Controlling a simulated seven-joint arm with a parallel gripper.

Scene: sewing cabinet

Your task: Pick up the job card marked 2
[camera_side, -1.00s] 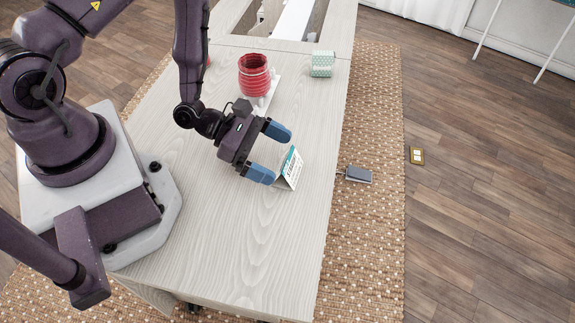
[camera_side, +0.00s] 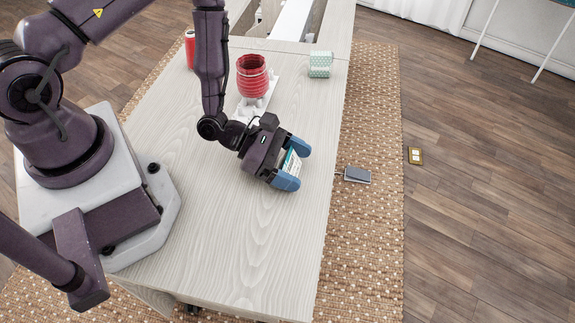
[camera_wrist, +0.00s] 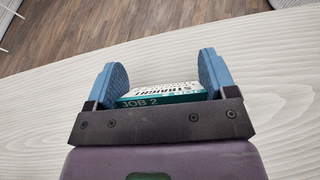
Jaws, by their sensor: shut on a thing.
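The job card (camera_side: 291,164) is a small folded white card with a teal band. In the wrist view the card (camera_wrist: 165,97) reads "JOB 2" on the band, with "STRAIGHT" printed above it. My gripper (camera_side: 294,167) has blue fingers and is shut on the card, with one finger at each side of it. In the wrist view the card sits between the two fingertips of my gripper (camera_wrist: 161,72). The lower part of the card is hidden by the gripper, and I cannot tell whether it still touches the tabletop.
The pale wood tabletop (camera_side: 215,235) is clear in front. A red ribbed jar (camera_side: 252,78), a red can (camera_side: 190,50) and a green patterned box (camera_side: 320,64) stand farther back. A grey pedal (camera_side: 357,175) lies on the woven rug beyond the right edge.

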